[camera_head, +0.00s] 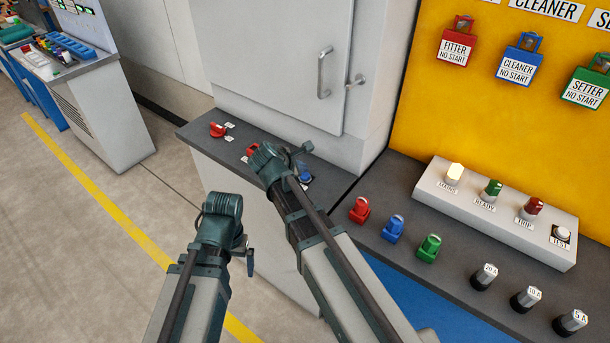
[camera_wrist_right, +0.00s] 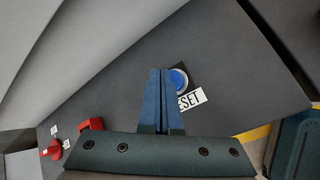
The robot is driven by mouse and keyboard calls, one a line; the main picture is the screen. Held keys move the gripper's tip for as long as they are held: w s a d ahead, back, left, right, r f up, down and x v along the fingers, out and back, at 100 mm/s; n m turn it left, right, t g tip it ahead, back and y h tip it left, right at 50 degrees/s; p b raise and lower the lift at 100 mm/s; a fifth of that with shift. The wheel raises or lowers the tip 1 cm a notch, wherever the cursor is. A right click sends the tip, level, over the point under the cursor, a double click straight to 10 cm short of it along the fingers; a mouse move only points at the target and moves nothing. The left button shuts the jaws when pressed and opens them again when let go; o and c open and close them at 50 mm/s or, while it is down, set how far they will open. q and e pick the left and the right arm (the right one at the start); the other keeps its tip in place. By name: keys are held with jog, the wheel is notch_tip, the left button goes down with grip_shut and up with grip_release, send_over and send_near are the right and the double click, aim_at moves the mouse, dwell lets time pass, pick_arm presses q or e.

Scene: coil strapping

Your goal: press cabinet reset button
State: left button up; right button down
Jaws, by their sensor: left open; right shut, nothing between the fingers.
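The blue round reset button (camera_wrist_right: 179,79) sits on the dark counter top, with a white label reading "RESET" (camera_wrist_right: 190,99) beside it, partly covered by my finger. My right gripper (camera_wrist_right: 161,72) is shut and empty. In the right wrist view its fingertips overlap the left edge of the button; whether they touch it I cannot tell. In the head view the right gripper is over the counter in front of the cabinet (camera_head: 265,60), and my arm hides part of that area. My left gripper (camera_head: 250,263) is open and empty, low in front of the counter.
Two red switches, one at the left (camera_head: 217,130) and one by my right wrist (camera_head: 252,150), stand on the counter. The floor at left is clear.

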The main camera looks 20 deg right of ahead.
aim_at(302, 177)
jog(key=shift+f+b, duration=0.4)
jog(key=shift+b, duration=0.05)
jog(key=shift+f+b, duration=0.5)
dwell(0.8)
jog(key=shift+r, duration=0.15)
jog(key=shift+r+p, duration=0.75)
jog(key=shift+p, duration=0.2)
jog(key=shift+r, duration=0.15)
notch_tip(302, 177, up, 5)
jog(key=p, duration=0.5)
